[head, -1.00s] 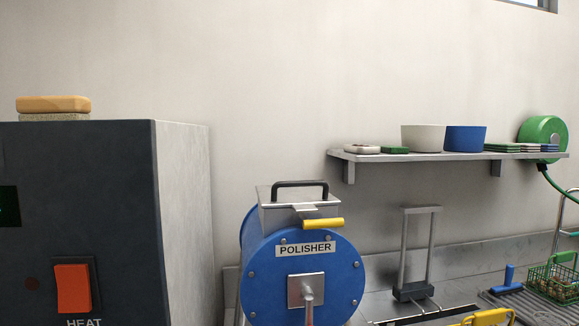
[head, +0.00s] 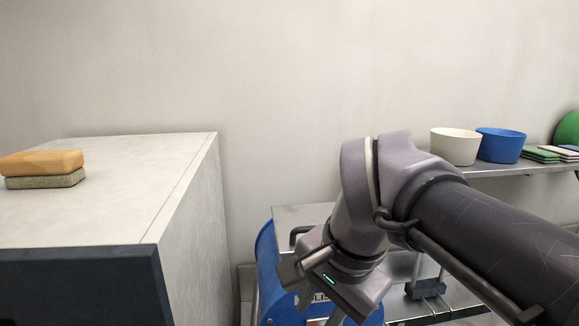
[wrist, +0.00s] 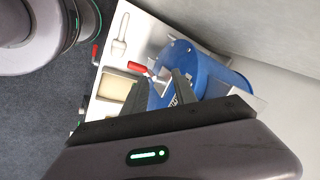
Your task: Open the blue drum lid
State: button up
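The blue drum (head: 267,262) stands low in the head view, partly hidden behind my arm, with only part of its label showing. Its grey top plate (head: 300,214) and a dark handle (head: 297,233) show just behind my wrist. I cannot tell whether the lid is shut or raised. The drum also shows in the wrist view (wrist: 205,72), beyond my fingers. My gripper (wrist: 166,82) is open, its two dark fingers apart and pointing at the drum's labelled end. A red handle (wrist: 138,68) shows near the fingertips. No held object is visible between the fingers.
A large dark-fronted cabinet (head: 80,290) fills the left, with a sponge (head: 42,168) on top. A wall shelf (head: 490,171) at right holds a white bowl (head: 455,147) and a blue bowl (head: 500,146). The wall is close behind the drum.

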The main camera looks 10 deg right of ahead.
jog(key=w+d+r+m+g+p, duration=0.1)
jog(key=w+r+m+p, duration=0.3)
jog(key=r, duration=0.4)
jog(key=w+d+r+m+h+p, duration=0.1)
jog(key=w+d+r+p, duration=0.1)
jog(key=w+r+p, duration=0.35)
jog(key=w+d+r+m+g+p, duration=0.1)
jog(key=w+r+m+p, duration=0.15)
jog(key=r+p, duration=0.6)
jog(key=w+f+b, duration=0.1)
jog(key=f+b, duration=0.1)
jog(key=f, duration=0.3)
jog(key=f+b, duration=0.3)
jog(key=f, duration=0.2)
jog(key=w+f+b, duration=0.1)
jog(key=f+b, duration=0.2)
jog(key=f, duration=0.2)
jog(key=shift+w+f, duration=0.15)
jog(key=shift+w, duration=0.2)
grip_shut()
